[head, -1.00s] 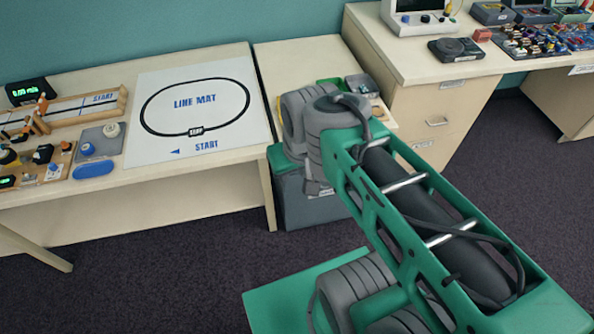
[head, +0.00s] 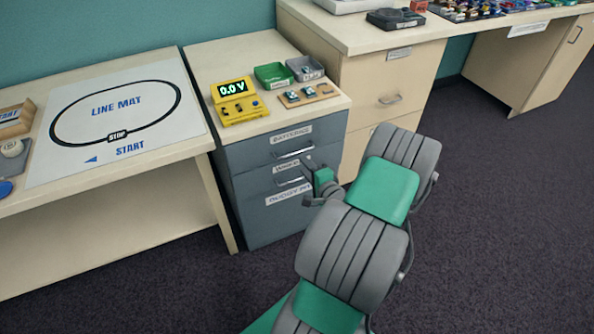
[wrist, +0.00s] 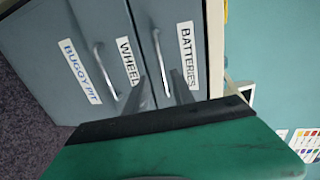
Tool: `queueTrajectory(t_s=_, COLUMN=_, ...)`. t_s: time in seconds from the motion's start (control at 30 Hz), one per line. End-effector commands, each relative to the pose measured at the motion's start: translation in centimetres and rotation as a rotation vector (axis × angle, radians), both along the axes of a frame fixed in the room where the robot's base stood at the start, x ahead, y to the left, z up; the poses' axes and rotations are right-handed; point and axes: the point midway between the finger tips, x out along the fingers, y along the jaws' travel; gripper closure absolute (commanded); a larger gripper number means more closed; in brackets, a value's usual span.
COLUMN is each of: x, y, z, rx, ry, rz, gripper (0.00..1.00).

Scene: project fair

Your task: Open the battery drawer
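The battery drawer (head: 262,152) is the top drawer of a grey cabinet, with a BATTERIES label and a bar handle (head: 294,152). It looks closed. In the wrist view the drawer front (wrist: 188,30) appears turned sideways, with its handle (wrist: 157,55) upright in the picture. My gripper (head: 309,182) is near the cabinet front, at about the height of the lower handle in the head view. Its fingers are apart. In the wrist view my gripper (wrist: 165,88) has the battery handle beyond and roughly between its fingertips. No contact is clear.
Below is the WHEEL drawer (head: 255,185) with its own handle (head: 290,181), and a BUGGY PIT label lower down. A yellow meter (head: 238,101), green bin (head: 272,76) and grey bin (head: 306,68) stand on top. A beige drawer unit (head: 380,85) adjoins at right. Floor in front is open.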

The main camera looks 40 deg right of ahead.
Motion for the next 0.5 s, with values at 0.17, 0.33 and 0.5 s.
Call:
queueTrajectory(t_s=0.17, x=1.6, y=-0.9, z=-0.4, rx=0.007, ry=-0.014, rz=-0.018, gripper=0.7)
queueTrajectory(t_s=0.33, x=4.9, y=-1.8, z=-1.0, rx=0.006, ry=-0.013, rz=-0.016, gripper=0.7)
queueTrajectory(t_s=0.5, x=6.7, y=-2.5, z=-1.4, rx=0.006, ry=-0.011, rz=-0.018, gripper=0.7)
